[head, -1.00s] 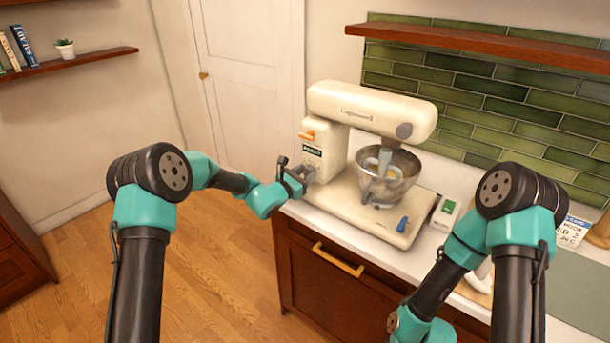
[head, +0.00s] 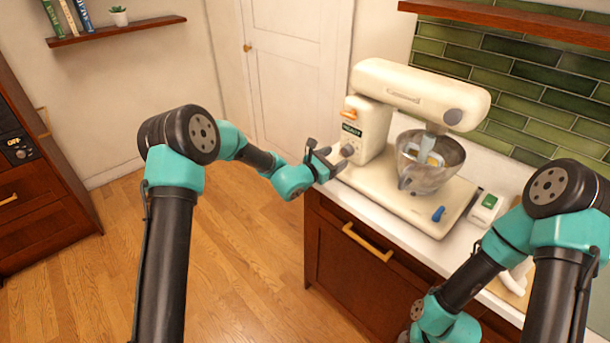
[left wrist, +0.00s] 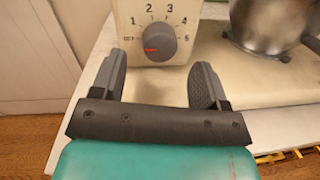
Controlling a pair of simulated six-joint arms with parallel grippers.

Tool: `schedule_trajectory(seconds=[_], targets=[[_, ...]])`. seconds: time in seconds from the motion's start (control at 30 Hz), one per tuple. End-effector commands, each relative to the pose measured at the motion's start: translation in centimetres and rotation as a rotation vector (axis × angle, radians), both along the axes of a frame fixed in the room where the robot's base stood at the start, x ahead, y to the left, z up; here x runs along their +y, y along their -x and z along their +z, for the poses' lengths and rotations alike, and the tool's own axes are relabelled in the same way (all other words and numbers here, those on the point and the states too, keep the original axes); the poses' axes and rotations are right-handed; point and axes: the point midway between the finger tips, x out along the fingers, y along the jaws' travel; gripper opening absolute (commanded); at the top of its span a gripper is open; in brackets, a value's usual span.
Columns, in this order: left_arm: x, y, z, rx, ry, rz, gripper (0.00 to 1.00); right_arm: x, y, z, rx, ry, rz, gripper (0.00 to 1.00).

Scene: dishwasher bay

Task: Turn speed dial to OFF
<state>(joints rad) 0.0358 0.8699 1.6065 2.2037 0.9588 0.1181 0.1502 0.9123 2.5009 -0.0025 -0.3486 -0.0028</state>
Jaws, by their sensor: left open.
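The cream stand mixer (head: 420,92) stands on the counter. Its grey speed dial (head: 347,150) is on the end face, below a dark green label. In the left wrist view the dial (left wrist: 160,42) shows numbers 1 to 5 around it and a small label at its left, too small to read surely. The dial's red mark is on its left side, towards that label. My left gripper (head: 324,158) is open and empty just in front of the dial. In the left wrist view its fingers (left wrist: 159,84) are apart, below the dial and not touching it. My right gripper is out of view.
A metal bowl (head: 430,165) sits under the mixer head. The counter's front edge (head: 355,212) is below my left gripper. Open floor lies to the left.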

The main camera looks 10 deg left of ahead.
Motion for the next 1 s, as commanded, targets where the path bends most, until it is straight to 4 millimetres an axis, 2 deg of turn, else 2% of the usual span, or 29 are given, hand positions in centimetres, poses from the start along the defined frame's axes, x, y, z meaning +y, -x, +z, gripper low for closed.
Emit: schedule_trajectory(seconds=[0.6, 0.8, 1.0], targets=[[7.6, 8.8, -0.8, 0.002, 0.000, 0.002, 0.68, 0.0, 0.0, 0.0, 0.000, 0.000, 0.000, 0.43], [8.6, 10.1, -1.0, 0.001, 0.000, 0.001, 0.68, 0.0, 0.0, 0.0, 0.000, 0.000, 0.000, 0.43], [8.7, 10.3, -1.0, 0.001, 0.001, 0.000, 0.68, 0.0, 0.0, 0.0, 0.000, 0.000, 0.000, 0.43]])
